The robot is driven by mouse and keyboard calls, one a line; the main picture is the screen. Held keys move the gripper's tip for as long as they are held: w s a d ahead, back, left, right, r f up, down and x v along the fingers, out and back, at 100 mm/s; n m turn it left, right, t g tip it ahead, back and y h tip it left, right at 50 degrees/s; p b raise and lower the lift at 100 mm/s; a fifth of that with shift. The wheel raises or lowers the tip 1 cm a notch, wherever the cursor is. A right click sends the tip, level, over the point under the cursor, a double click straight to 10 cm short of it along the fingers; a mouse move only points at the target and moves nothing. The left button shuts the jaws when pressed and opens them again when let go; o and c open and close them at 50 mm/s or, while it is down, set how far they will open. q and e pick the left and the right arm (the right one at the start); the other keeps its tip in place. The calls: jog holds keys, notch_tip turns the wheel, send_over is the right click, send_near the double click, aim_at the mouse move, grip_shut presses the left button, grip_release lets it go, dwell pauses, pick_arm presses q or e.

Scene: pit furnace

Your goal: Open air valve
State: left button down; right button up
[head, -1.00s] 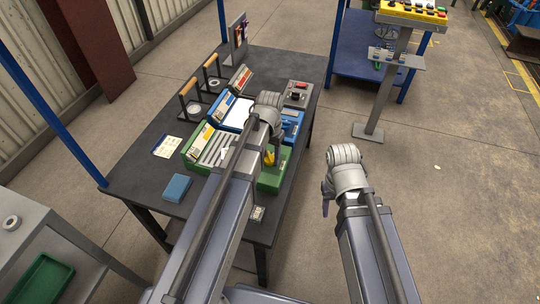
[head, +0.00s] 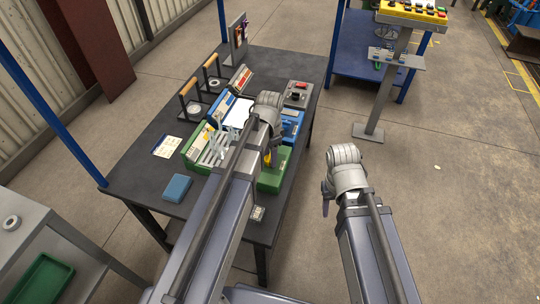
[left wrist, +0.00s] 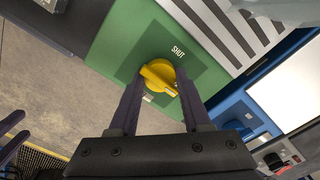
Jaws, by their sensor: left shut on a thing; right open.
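The air valve is a yellow knob (left wrist: 159,76) on a green panel (left wrist: 125,45), with the word SHUT (left wrist: 178,51) printed beside it. The knob's ridge slants down to the right in the left wrist view, with a dark mark at its lower right end. My left gripper (left wrist: 158,88) is shut on the knob, one finger on each side. In the head view the left gripper (head: 267,150) is over the green unit (head: 272,180), and my arm hides part of it. My right gripper (head: 326,207) is open and empty, over the floor right of the table.
The dark table (head: 150,115) also holds a blue unit (head: 292,122), a grey box with knobs (head: 298,93), two wooden-handled frames (head: 187,95) and a blue block (head: 175,188). A pedestal (head: 385,95) stands behind right.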

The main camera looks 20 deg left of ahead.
dwell(0.4)
pick_arm(q)
jog(key=shift+c, duration=1.8)
grip_release()
jog(key=shift+r, duration=0.1)
notch_tip(320, 180, up, 8)
jog(key=p, duration=0.8)
jog(key=shift+f, duration=0.2)
jog(key=s+d+r+n+y+p, duration=0.1)
jog(key=s+d+n, duration=0.4)
jog(key=s+d, duration=0.6)
jog(key=s, duration=0.3)
jog(key=shift+s+r+n, duration=0.15)
jog(key=shift+r+n, duration=0.15)
jog(key=shift+r, duration=0.1)
